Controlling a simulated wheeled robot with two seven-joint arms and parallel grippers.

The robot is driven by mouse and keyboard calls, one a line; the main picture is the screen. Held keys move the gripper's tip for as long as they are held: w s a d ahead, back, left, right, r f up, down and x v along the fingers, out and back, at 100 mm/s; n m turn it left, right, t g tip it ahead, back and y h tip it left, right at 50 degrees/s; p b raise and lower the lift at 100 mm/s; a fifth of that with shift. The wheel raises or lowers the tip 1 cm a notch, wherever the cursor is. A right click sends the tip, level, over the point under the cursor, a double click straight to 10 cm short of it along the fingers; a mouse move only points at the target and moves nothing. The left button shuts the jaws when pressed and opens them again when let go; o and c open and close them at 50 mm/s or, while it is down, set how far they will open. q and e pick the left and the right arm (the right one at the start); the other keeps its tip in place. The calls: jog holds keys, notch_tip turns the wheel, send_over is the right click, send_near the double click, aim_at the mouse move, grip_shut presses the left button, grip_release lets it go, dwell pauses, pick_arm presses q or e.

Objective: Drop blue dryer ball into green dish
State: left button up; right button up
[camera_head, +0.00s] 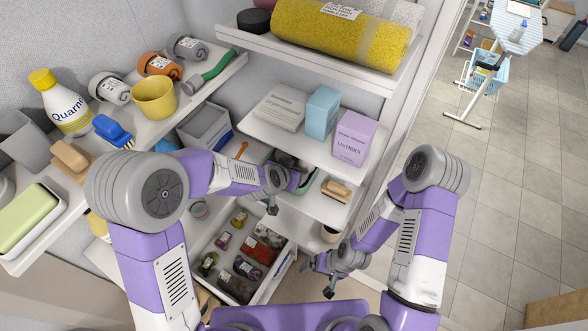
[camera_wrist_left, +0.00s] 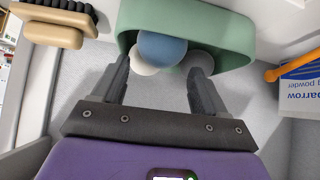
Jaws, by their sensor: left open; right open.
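In the left wrist view, a blue dryer ball (camera_wrist_left: 162,48) shows at the green dish (camera_wrist_left: 225,28), in front of a white ball (camera_wrist_left: 143,66) and a grey ball (camera_wrist_left: 196,62). My left gripper (camera_wrist_left: 162,72) is open, with its fingertips pointing at the dish and the blue ball between and just beyond them. I cannot tell whether they touch it. In the head view, the green dish (camera_head: 309,187) is mostly hidden behind my left arm on the middle shelf. My right gripper (camera_head: 318,278) is open and empty, lower down by the drawer.
A wooden brush (camera_head: 336,190) lies right of the dish; it also shows in the left wrist view (camera_wrist_left: 50,33). Boxes (camera_head: 322,111) stand on the shelf above. An open drawer (camera_head: 274,287) with several small items is below.

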pick_arm(q)
jog(key=p+v, duration=0.1)
jog(key=v, duration=0.8)
jog(key=shift+s+p, duration=0.2)
jog(key=shift+p, duration=0.15)
jog(key=shift+a, duration=0.15)
jog(key=s+a+f+n+g+y+b, duration=0.1)
jog(key=s+a+f+b, duration=0.15)
jog(key=f, duration=0.65)
jog(key=s+a+f+n+g+b, duration=0.15)
jog(key=f+b, duration=0.25)
jog(key=f, duration=0.5)
jog(key=s+a+f+n+g+y+b, duration=0.1)
jog(key=s+a+f+n+g+b, duration=0.15)
jog(key=f, duration=0.65)
jog(key=s+a+f+n+g+h+b, duration=0.1)
jog(key=s+f+b, duration=0.3)
jog(key=f, duration=0.4)
jog(key=s+a+f+n+g+b, duration=0.1)
jog(key=s+f+n+b, duration=0.1)
jog(key=s+f, duration=0.5)
jog(key=shift+f+n+h+b, duration=0.3)
jog(key=shift+f+h+b, duration=0.1)
jog(key=shift+f+b, duration=0.55)
jog(key=shift+w, duration=0.1)
